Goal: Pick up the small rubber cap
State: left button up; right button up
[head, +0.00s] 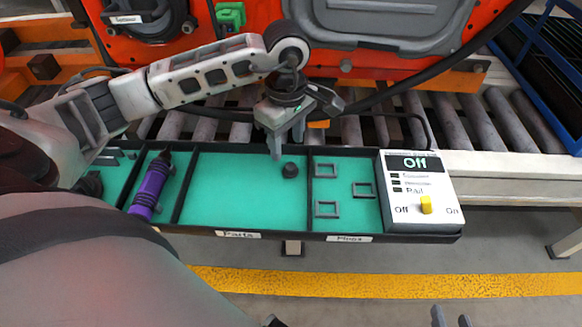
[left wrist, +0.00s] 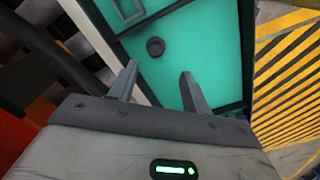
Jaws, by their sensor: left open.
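The small rubber cap (head: 290,170) is a short dark round piece on the green floor of the tray's middle compartment, near its right divider. My left gripper (head: 287,150) is above the tray just behind the cap, open and empty. In the left wrist view the cap (left wrist: 155,46) shows whole, a little beyond the open fingertips (left wrist: 159,72) and apart from them. Two grey fingertips of my right gripper (head: 451,317) show at the bottom edge, spread apart with nothing between them.
Behind are rollers (head: 460,122) and an orange door (head: 260,20).

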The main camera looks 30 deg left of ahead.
aim_at(291, 166)
pick_arm(q)
jog(key=f, duration=0.7)
jog(key=shift+w+d+f, duration=0.15)
jog(key=shift+w+f, duration=0.1)
jog(key=shift+w, duration=0.15)
grip_shut()
